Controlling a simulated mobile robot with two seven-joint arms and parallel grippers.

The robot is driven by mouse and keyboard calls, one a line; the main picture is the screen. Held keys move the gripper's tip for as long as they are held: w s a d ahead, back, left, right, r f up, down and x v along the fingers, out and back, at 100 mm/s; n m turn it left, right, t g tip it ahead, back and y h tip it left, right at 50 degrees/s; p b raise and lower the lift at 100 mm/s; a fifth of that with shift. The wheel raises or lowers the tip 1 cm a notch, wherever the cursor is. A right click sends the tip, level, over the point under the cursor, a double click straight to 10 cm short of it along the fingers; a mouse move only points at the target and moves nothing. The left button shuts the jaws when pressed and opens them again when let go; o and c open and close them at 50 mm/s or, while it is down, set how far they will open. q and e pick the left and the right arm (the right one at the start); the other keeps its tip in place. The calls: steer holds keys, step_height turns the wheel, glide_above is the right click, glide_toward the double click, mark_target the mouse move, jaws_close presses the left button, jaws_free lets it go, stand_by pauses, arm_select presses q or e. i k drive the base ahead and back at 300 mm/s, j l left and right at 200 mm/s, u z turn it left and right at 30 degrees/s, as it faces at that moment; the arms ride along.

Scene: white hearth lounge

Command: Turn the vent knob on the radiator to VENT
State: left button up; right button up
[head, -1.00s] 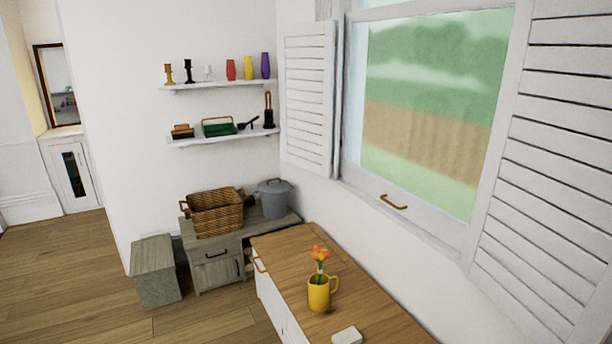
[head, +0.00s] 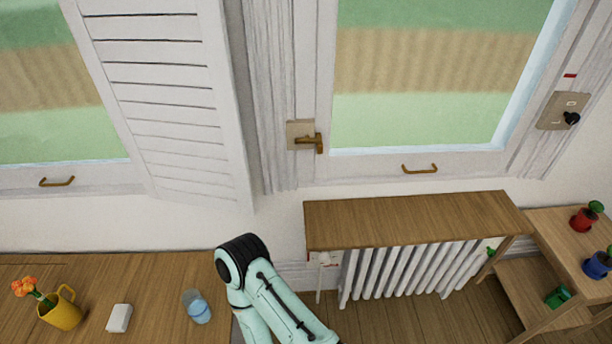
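The radiator (head: 405,272) stands against the wall right of centre in the head view, a row of white columns under a wooden shelf top (head: 415,218). At its left end, just under the shelf, is a small pale plate (head: 325,259) with a red mark; its lettering is too small to read. A small green part (head: 491,251) shows at the radiator's right end. I cannot tell which of these is the vent knob, or its setting. One of my mint-coloured arms rises at the bottom centre, left of the radiator. Neither gripper is in view.
A wooden cabinet top at left holds a yellow mug (head: 63,311) with a flower, a white block (head: 119,318) and a glass (head: 197,307). A stepped stand (head: 539,227) with small pots is at right. A plate with a black knob (head: 571,118) is beside the window.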

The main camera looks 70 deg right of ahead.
mark_target(491, 252)
steer(key=z, duration=3.8)
